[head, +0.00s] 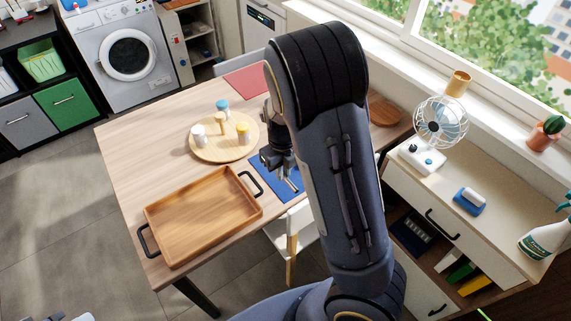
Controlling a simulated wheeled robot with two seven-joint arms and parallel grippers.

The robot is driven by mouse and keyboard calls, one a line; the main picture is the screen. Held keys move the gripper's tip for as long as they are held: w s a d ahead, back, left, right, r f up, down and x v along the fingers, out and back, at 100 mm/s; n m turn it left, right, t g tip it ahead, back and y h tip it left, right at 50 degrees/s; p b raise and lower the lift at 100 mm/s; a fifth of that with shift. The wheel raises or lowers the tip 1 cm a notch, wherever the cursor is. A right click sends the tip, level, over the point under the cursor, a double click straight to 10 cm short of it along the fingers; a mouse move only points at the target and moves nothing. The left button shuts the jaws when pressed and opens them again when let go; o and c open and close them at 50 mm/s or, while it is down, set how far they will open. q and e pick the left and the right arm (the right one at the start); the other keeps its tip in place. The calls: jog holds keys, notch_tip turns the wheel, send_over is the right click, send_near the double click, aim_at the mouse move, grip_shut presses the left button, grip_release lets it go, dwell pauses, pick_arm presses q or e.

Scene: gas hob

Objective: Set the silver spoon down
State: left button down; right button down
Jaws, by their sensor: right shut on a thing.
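My right gripper (285,178) is above the right part of the wooden table, over a blue placemat (290,193). Its fingers are small in the head view and partly dark against the mat. A thin light sliver at the fingertips looks like the silver spoon (293,185), held in the shut fingers. Most of the spoon cannot be made out, and I cannot tell whether it touches the mat. My left gripper is not clearly in view.
A wooden tray (148,211) with black handles lies left of the blue mat. A round board (200,150) with several small shakers stands behind it. A red placemat (247,82) lies at the back. A white chair (283,236) stands at the near edge. My arm hides the table's right part.

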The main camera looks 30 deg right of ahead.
jog(key=w+d+f, duration=0.1)
jog(key=w+f, duration=0.1)
jog(key=w+d+f, duration=0.1)
jog(key=w+f, duration=0.1)
jog(key=w, duration=0.1)
jog(key=w+d+f+p, duration=0.1)
jog(key=w+f, duration=0.2)
jog(key=shift+w+d+f, duration=0.1)
jog(key=shift+w, duration=0.15)
jog(key=shift+w+d+f, duration=0.1)
jog(key=shift+w+f, duration=0.1)
jog(key=shift+f, duration=0.9)
jog(key=shift+w+d+f, duration=0.1)
jog(key=shift+w+f, duration=0.05)
jog(key=shift+f, duration=0.9)
jog(key=c, duration=1.5)
grip_release()
jog(key=shift+o, duration=0.2)
